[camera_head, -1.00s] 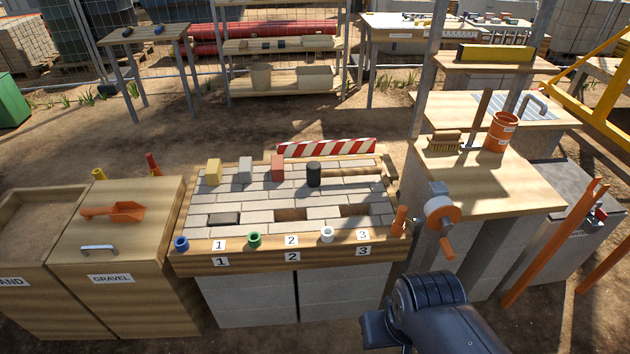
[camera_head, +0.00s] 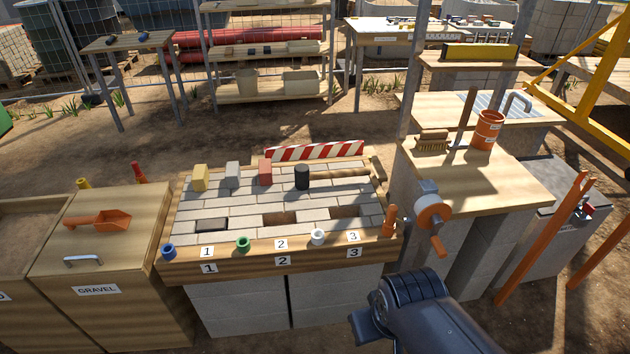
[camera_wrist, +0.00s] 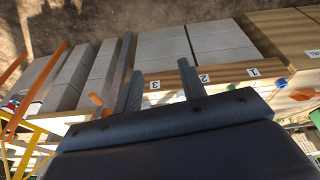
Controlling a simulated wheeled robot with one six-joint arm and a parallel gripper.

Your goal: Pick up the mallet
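The mallet lies on the paved top of the workbench (camera_head: 290,243). Its black cylindrical head (camera_head: 302,177) is at the left, beside a red block, and its wooden handle (camera_head: 345,173) points right. My gripper (camera_wrist: 160,68) shows in the wrist view with its two fingers wide apart and nothing between them. The mallet cannot be made out in the wrist view. In the head view only my dark arm shows at the lower right, in front of the bench and well away from the mallet; the fingers are not visible there.
Yellow (camera_head: 200,178), grey (camera_head: 232,175) and red (camera_head: 265,172) blocks stand left of the mallet. A striped barrier (camera_head: 315,151) stands behind it. An orange-handled tool (camera_head: 389,222) and a crank reel (camera_head: 432,212) are at the bench's right. A gravel box (camera_head: 110,235) adjoins the left.

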